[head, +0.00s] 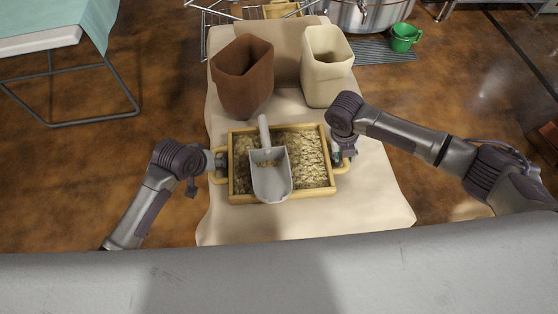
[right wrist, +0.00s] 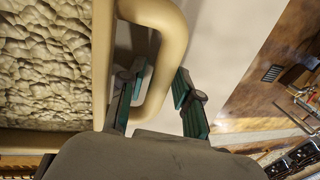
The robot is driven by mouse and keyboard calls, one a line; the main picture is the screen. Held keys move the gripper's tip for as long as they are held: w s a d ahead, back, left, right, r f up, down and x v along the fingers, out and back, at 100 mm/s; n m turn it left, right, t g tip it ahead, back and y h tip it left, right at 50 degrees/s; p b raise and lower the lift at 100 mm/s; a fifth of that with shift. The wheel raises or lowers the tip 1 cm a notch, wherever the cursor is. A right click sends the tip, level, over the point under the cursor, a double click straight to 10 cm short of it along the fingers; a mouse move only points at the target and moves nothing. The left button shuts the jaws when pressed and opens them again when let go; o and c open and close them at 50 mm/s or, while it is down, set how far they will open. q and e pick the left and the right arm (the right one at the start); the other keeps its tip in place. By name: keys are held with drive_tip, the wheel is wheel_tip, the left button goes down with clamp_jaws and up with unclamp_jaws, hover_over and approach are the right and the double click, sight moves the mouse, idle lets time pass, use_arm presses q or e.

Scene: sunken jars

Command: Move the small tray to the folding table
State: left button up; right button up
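The small tray (head: 282,198) is yellow, with a loop handle on each short side. It holds pale, lumpy flakes (head: 310,160) and a grey scoop (head: 271,182), and rests on a cloth-covered surface. My right gripper (head: 342,155) is at the right handle. In the right wrist view, its fingers (right wrist: 160,78) are apart, one inside the loop and one outside the handle bar (right wrist: 172,45). My left gripper (head: 218,163) is at the left handle; its fingers are too small to read. A table with a teal cloth and tube legs (head: 45,38), seemingly the folding table, stands at upper left.
A brown container (head: 243,80) and a cream container (head: 326,68) stand behind the tray on the cream cloth (head: 375,205). A large metal pot (head: 350,14), a green mug (head: 403,38) and a wire rack (head: 215,18) are farther back. Brown floor lies open on the left.

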use_arm(q)
drive_tip(key=c, duration=0.7)
use_arm(e)
clamp_jaws()
use_arm(q)
clamp_jaws()
drive_tip(key=shift+w+r, duration=0.1)
drive_tip(key=shift+r, duration=0.05)
use_arm(e)
drive_tip(key=shift+r, duration=0.1)
